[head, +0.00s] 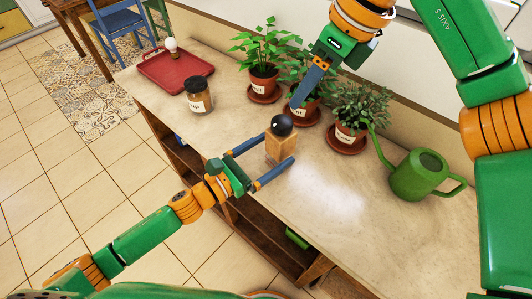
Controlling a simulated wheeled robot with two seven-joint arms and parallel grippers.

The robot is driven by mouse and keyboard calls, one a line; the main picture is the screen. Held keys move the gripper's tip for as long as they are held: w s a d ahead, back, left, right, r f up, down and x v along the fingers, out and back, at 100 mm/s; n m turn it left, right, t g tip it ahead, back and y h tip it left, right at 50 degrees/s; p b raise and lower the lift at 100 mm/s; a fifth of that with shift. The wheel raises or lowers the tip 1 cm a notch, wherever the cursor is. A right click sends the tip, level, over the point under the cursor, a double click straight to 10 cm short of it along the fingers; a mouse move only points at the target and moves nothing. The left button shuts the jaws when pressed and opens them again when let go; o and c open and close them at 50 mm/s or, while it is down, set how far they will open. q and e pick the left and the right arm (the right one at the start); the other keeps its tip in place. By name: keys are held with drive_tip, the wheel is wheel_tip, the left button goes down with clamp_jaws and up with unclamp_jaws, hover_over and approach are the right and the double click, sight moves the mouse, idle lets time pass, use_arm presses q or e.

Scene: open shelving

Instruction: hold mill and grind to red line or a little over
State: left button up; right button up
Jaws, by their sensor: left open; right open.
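The mill stands upright on the counter, with a wooden body (277,149) and a round black knob (282,126) on top. My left gripper (278,149) is open, its two blue fingers on either side of the mill's body; I cannot tell whether they touch it. My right gripper (297,103) is above and behind the mill, pointing down in front of the plants, open and apart from the knob. Its fingers overlap in this view. I cannot make out a red line.
A labelled jar (198,96) and a red tray (173,70) with a white knobbed item are at left. Potted herbs (263,85) on saucers line the back. A green watering can (418,175) stands at right. The counter (335,215) is bare in front.

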sight(290, 140)
use_arm(q)
drive_tip(key=x, duration=0.6)
clamp_jaws()
use_arm(e)
drive_tip(key=shift+o, duration=0.2)
